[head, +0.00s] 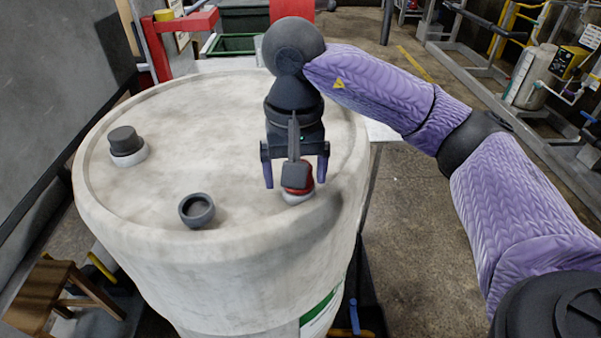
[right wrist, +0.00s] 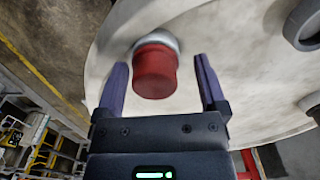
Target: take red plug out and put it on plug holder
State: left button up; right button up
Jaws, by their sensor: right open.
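The red plug (head: 298,176) sits in a white collar near the right front edge of the drum top (head: 240,130). In the right wrist view the red plug (right wrist: 155,72) stands between the fingers, with a visible gap on both sides. My right gripper (head: 295,172) is open above and around the plug, pointing down; it also shows in the right wrist view (right wrist: 163,85). The dark round cup (head: 197,210), seemingly the plug holder, is on the drum top to the left and looks empty. My left gripper is not in view.
A dark grey plug (head: 126,140) sits in another white collar at the drum's left. A wooden stool (head: 65,295) stands at lower left. A red frame (head: 175,40) stands behind the drum. The middle of the drum top is clear.

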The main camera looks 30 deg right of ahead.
jog(key=m, duration=0.3)
jog(key=shift+p, duration=0.3)
jog(key=shift+d+r+m+p, duration=0.2)
jog(key=shift+m+p, duration=0.15)
jog(key=shift+m, duration=0.75)
jog(key=m, duration=0.2)
jog(key=shift+d+m+p, duration=0.15)
jog(key=shift+m+p, duration=0.2)
jog(key=shift+m, duration=0.05)
jog(key=m+p, duration=0.1)
jog(key=m, duration=0.3)
jog(key=shift+r, duration=0.1)
jog(key=shift+m, duration=0.6)
jog(key=shift+c, duration=1)
jog(key=c, duration=1)
jog(key=o, duration=0.7)
grip_shut()
jog(key=shift+f+n, duration=0.25)
jog(key=shift+n, duration=0.65)
jog(key=shift+n+b, duration=0.5)
jog(key=shift+n, duration=1)
jog(key=shift+r, duration=0.25)
